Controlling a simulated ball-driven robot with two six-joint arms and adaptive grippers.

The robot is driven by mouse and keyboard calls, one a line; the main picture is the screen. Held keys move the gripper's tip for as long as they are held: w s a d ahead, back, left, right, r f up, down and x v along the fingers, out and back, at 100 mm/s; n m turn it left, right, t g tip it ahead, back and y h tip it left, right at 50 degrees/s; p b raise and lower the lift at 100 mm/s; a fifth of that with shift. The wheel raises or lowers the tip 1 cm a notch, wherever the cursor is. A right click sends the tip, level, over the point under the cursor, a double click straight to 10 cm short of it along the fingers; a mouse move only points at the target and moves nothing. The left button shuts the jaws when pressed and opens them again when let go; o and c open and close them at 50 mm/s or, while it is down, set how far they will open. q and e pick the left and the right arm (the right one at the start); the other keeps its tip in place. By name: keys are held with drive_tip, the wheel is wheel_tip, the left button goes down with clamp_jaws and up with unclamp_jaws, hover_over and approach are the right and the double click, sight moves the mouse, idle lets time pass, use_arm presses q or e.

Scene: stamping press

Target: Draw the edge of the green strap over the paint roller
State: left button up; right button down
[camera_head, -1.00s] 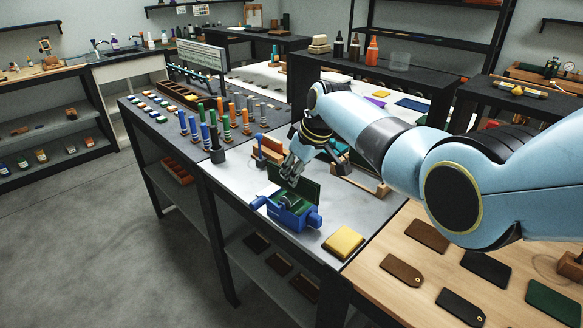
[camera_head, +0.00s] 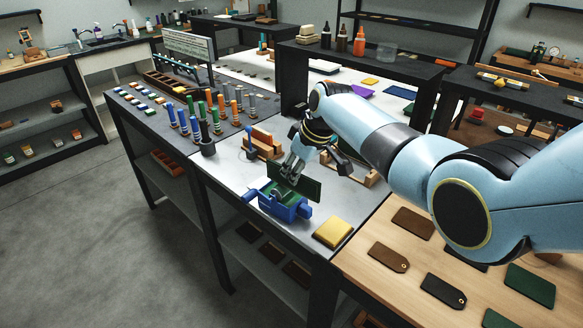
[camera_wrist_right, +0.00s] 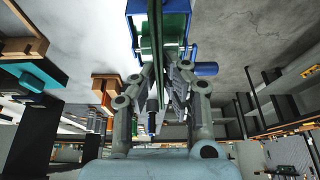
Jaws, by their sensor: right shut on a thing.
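The dark green strap (camera_head: 308,188) stands on edge over the blue paint roller unit (camera_head: 290,211) on the light grey table top. My right gripper (camera_head: 292,172) is shut on the strap's upper part, just above the unit. In the right wrist view, the strap (camera_wrist_right: 157,25) shows edge-on between the fingers of my right gripper (camera_wrist_right: 165,72), with the blue unit (camera_wrist_right: 192,50) beyond. The roller itself is mostly hidden by the strap and fingers, so I cannot tell whether the strap's edge touches it. My left gripper is not in view.
Brown, black and green tags lie on the wooden bench (camera_head: 372,280) at right.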

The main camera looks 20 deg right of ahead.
sight(305, 176)
drive_tip(key=shift+s+d, duration=0.4)
drive_tip(key=shift+s, duration=0.3)
drive_tip(key=shift+s+d, duration=0.4)
drive_tip(key=shift+s, duration=0.25)
drive_tip(key=shift+r, duration=3.5)
